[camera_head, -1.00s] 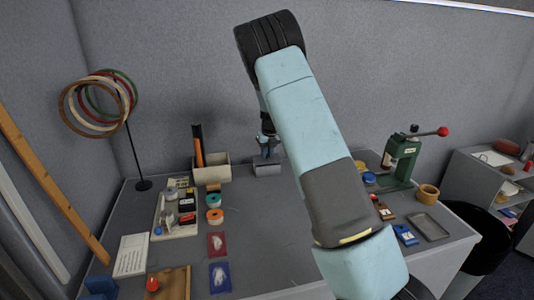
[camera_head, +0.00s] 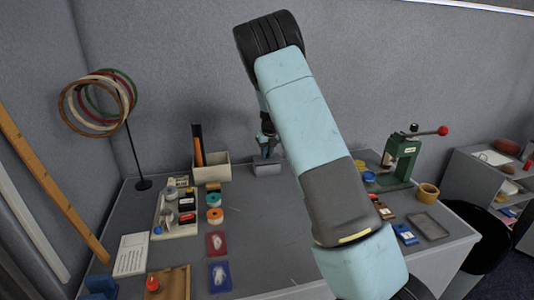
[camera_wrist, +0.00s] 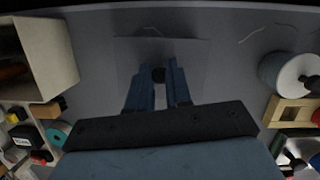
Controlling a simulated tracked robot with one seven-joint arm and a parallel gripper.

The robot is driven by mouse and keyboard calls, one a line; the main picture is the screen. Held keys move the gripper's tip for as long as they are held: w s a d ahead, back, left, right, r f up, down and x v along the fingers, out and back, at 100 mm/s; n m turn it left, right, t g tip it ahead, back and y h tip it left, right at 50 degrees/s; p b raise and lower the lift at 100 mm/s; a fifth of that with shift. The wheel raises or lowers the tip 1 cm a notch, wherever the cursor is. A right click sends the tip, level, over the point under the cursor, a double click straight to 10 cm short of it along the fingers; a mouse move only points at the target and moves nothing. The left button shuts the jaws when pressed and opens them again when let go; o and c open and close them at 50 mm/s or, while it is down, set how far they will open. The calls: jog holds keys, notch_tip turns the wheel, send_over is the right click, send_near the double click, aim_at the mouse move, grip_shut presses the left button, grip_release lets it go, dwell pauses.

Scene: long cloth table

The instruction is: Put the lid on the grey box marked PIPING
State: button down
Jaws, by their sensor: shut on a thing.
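My gripper (camera_wrist: 158,88) is shut on the black knob (camera_wrist: 158,74) of a flat grey lid (camera_wrist: 190,55). The lid lies level across the fingertips in the wrist view. In the head view my gripper (camera_head: 267,148) is at the back of the table, right above the small grey box (camera_head: 267,169). The lid covers the view into the box from the wrist. I cannot tell whether the lid touches the box rim all round. No PIPING marking is readable.
A cream open bin (camera_head: 212,173) stands close left of the grey box. A tray of small items (camera_head: 176,215) and tape rolls (camera_head: 214,208) lie in front of it. A green press (camera_head: 402,157) stands to the right. The table's middle is clear.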

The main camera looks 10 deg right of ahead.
dwell(0.3)
jog(key=shift+c, duration=2.4)
grip_release()
jog(key=shift+r, duration=3.5)
grip_shut()
jog(key=shift+f, duration=2.8)
